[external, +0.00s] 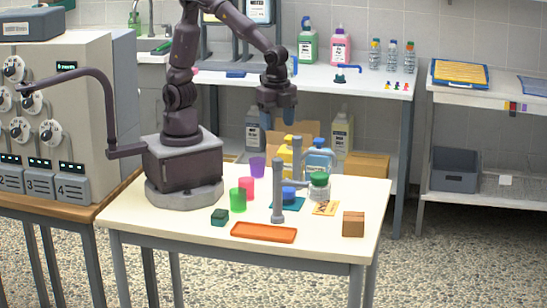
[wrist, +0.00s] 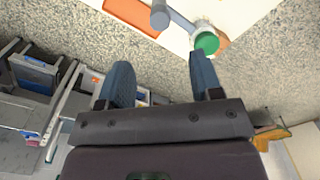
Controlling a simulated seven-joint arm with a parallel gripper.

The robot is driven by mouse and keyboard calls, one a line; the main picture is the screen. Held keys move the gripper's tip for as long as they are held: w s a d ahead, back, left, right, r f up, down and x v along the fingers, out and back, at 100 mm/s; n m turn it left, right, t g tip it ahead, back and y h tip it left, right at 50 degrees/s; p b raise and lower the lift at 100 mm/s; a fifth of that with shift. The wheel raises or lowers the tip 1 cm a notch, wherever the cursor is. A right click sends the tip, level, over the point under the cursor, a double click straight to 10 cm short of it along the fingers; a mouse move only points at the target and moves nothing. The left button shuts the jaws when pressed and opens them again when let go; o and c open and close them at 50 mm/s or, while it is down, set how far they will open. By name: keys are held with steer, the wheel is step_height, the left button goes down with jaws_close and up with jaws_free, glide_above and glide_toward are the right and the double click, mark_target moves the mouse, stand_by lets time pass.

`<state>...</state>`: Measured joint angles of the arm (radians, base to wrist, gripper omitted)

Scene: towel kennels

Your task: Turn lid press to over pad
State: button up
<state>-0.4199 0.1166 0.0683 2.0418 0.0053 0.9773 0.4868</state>
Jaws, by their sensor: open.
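That lid tops a clear jar (external: 320,187) right of the press. A teal pad (external: 299,206) lies behind the post, with a round blue object (external: 288,193) on it, partly hidden by the post. My gripper (external: 278,104) is open and empty, well above the table and apart from the press; its fingers (wrist: 160,65) also show in the wrist view.
An orange tray (external: 263,232) lies at the table front. A dark green cube (external: 219,217), green (external: 238,200), pink (external: 246,187) and purple (external: 257,167) cups stand left. A brown box (external: 353,223) and a yellow card (external: 326,208) are right. Blue (external: 320,156) and yellow (external: 287,158) containers stand behind.

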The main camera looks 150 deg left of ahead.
mark_target(277, 159)
step_height(277, 159, down, 11)
steer(key=shift+f, duration=0.2)
stand_by(0.3)
jaws_close()
